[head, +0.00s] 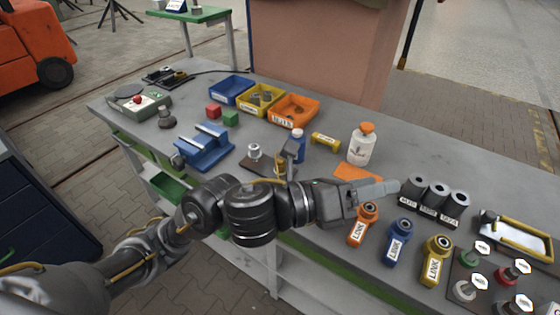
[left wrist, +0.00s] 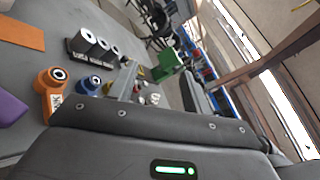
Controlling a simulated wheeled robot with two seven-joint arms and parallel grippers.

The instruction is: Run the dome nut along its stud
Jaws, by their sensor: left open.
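My left gripper (head: 384,188) is open and empty, reaching to the right above the bench near the orange flat sheet (head: 356,172). It is well to the right of the silver piece. Its fingers also show in the left wrist view (left wrist: 157,86), with nothing between them. My right gripper is out of view.
Orange (head: 362,226), blue (head: 397,242) and yellow (head: 435,262) LINK parts stand before the gripper. Black cylinders (head: 437,193) stand just right of it. Colour-based posts (head: 466,290) fill the bench's right end. A blue vice (head: 205,148) and bins (head: 294,112) stand left and behind.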

